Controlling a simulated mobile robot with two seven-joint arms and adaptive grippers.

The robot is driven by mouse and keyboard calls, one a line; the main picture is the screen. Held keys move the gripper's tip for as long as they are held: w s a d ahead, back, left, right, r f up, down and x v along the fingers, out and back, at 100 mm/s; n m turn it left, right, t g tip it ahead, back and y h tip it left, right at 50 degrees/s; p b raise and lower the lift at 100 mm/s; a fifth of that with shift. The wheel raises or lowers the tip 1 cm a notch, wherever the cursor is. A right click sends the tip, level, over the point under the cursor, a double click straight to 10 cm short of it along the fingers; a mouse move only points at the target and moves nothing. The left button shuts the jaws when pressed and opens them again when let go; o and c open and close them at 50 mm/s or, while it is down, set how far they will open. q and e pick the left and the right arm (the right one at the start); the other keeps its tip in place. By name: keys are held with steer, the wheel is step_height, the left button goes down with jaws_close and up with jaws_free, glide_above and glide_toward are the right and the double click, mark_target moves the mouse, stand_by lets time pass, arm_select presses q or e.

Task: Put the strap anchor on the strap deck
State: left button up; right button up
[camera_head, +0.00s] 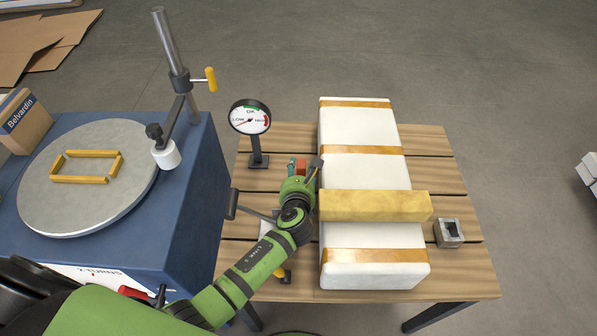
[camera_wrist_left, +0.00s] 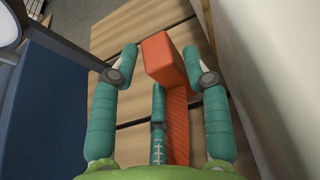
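An orange-red block (camera_head: 300,165) is on the slatted table beside the left side of the white strapped pack (camera_head: 360,172). It may be the strap anchor; I cannot tell. In the left wrist view the same block (camera_wrist_left: 158,58) lies between my left fingers, with a longer orange part running back under the gripper. My left gripper (camera_wrist_left: 160,70) is open, its teal fingers apart on both sides of the block with gaps visible. In the head view the left gripper (camera_head: 303,172) partly hides the block. I cannot identify the strap deck for certain. My right gripper is not in view.
A yellow beam (camera_head: 375,205) lies across the pack. A small grey metal piece (camera_head: 449,233) sits right of it. A dial gauge (camera_head: 250,118) stands behind my gripper. A dark-handled lever (camera_head: 232,204) is close left of my arm. A blue turntable machine (camera_head: 190,215) stands left.

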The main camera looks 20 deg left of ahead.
arm_select(q)
steer(key=shift+r, duration=0.25)
steer(key=p+v, duration=0.1)
steer(key=v, duration=1.1)
